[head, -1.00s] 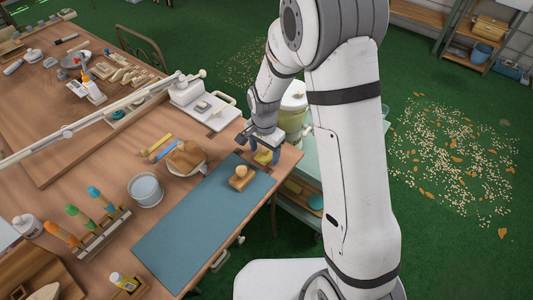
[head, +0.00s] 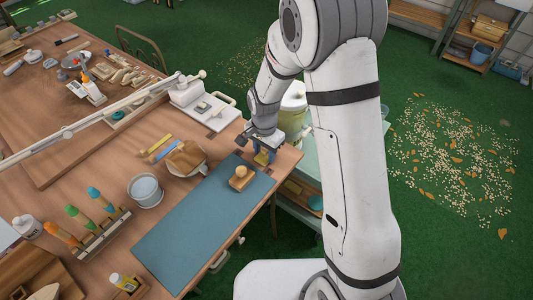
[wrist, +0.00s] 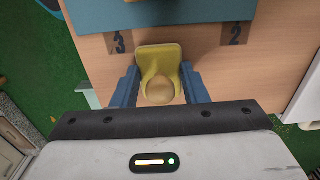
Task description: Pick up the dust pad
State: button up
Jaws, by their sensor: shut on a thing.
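The dust pad, a yellow pad with a round wooden knob (wrist: 160,61), is between the blue fingers of my gripper (wrist: 160,92) in the wrist view. The fingers are shut on it from both sides. In the head view my gripper (head: 262,152) is at the near right corner of the wooden table, and only a bit of the yellow pad (head: 262,158) shows below it. I cannot tell whether the pad touches the table top.
A wooden block with a round knob (head: 240,178) sits on the blue mat (head: 195,225), close to the gripper. Number marks lie on the table edge.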

aim_at(266, 150)
jog(key=shift+r, duration=0.2)
jog(key=shift+r, duration=0.65)
jog(key=shift+s+d+r, duration=0.15)
jog(key=shift+d+r, duration=0.05)
jog(key=shift+r, duration=0.8)
jog(key=s+d+b, duration=0.2)
jog(key=s+d, duration=0.8)
jog(key=d, duration=0.3)
jog(key=shift+s+d, duration=0.4)
jog(key=shift+f, duration=0.1)
